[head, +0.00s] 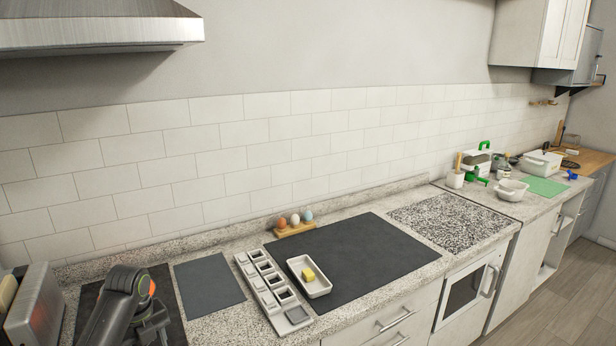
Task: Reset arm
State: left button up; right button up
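One dark grey arm of mine comes in at the lower left of the head view, folded over a dark mat (92,302). A small orange patch shows beside its upper joint. It appears to be my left arm, with dark parts of the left gripper (154,330) low at the bottom edge. I cannot tell whether its fingers are open or shut, and no held object is visible. My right arm and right gripper are not in view.
A metal toaster-like box (35,308) stands close left of the arm. The large dark mat (380,250) is mostly clear.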

pick_arm(q)
jog(key=s+d+f+n+t, duration=0.1)
jog(key=s+d+f+n, duration=0.1)
jog(key=s+f+n, duration=0.5)
jog(key=s+d+f+n, duration=0.2)
jog(key=s+f+n, duration=0.25)
jog(key=s, duration=0.55)
jog(key=s+d+r+n+t+y, duration=0.1)
jog(key=s+r+n, duration=0.1)
jog(key=s+n, duration=0.65)
jog(key=s+d+r+n+t, duration=0.1)
jog(key=s+d+r+n, duration=0.1)
jog(key=s+n, duration=0.6)
notch_tip(320, 180, down, 28)
jog(key=s+a+m+g+b, duration=0.1)
jog(key=s+a+b, duration=0.1)
jog(key=b, duration=0.2)
jog(key=s+f+b, duration=0.1)
jog(key=s+f, duration=0.6)
jog(key=f, duration=0.2)
jog(key=s+d+f+g+b, duration=0.1)
jog(key=s+f+b, duration=0.1)
jog(key=s+f, duration=0.5)
notch_tip(320, 180, down, 3)
jog(key=shift+s+d+r+h, duration=0.1)
jog(key=shift+s+d+h, duration=0.1)
jog(key=shift+d+h, duration=0.1)
